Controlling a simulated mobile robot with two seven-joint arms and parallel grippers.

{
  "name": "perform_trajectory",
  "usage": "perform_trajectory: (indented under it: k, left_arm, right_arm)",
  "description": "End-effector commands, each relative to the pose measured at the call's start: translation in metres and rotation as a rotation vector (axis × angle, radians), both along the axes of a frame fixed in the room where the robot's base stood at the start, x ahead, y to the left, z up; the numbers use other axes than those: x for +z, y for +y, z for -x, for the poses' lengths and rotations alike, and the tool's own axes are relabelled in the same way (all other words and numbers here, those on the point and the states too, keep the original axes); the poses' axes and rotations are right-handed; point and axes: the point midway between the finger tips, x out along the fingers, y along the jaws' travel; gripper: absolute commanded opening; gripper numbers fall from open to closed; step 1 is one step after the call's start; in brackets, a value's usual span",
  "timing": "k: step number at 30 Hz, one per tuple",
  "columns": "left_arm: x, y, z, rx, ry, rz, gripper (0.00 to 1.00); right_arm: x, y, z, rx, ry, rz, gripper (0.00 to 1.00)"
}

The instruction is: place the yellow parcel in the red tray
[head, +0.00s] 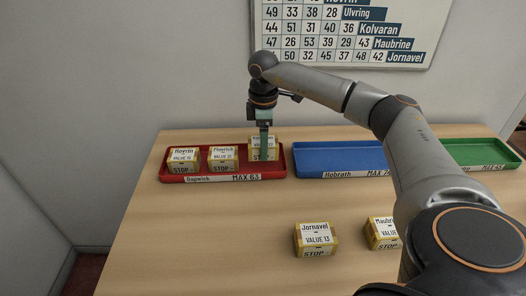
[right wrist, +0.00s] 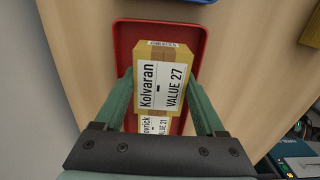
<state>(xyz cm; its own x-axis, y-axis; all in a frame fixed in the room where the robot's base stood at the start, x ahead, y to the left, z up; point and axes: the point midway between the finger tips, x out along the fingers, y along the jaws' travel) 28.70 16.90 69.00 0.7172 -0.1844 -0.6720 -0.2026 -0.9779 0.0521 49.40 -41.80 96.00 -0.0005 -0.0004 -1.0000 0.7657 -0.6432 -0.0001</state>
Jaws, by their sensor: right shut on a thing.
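A yellow parcel labelled Kolvaran, value 27 (right wrist: 160,78), is between the fingers of my right gripper (head: 264,134), which is shut on it. In the head view this parcel (head: 257,152) is at the right end of the red tray (head: 277,166), partly hidden by the gripper. I cannot tell whether its base touches the tray floor. Two similar yellow parcels, a left one (head: 183,160) and a middle one (head: 222,158), stand in the same tray. In the right wrist view the red tray (right wrist: 125,40) shows around the held parcel. My left gripper is not in view.
A blue tray (head: 335,157) is to the right of the red tray, and a green tray (head: 480,153) is farther right. The Jornavel parcel (head: 316,240) and a Maubrine parcel (head: 382,233) stand on the counter in front. The counter's left front is clear. A wall chart (head: 345,30) hangs behind.

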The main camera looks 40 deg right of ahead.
Motion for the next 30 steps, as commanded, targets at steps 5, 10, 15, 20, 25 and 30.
perform_trajectory:
  k: [5,10,15,20,25,30]
  left_arm:
    - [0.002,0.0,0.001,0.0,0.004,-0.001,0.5]
    - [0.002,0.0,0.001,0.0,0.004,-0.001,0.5]
    - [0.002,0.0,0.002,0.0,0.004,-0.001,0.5]
    - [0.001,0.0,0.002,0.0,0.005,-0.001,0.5]
    - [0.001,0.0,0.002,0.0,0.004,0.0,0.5]
    - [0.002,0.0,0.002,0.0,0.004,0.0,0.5]
  right_arm:
    - [-0.024,-0.001,-0.002,-0.001,0.004,0.002,0.08]
    - [-0.035,-0.001,-0.003,-0.001,0.0,0.0,0.08]
    - [-0.034,-0.001,-0.003,-0.001,0.0,0.0,0.08]
    - [-0.038,-0.001,-0.003,-0.001,0.0,0.0,0.73]
    - [-0.037,-0.001,-0.003,-0.001,0.0,0.0,0.92]
    - [-0.037,-0.001,-0.003,-0.001,0.0,0.0,1.0]
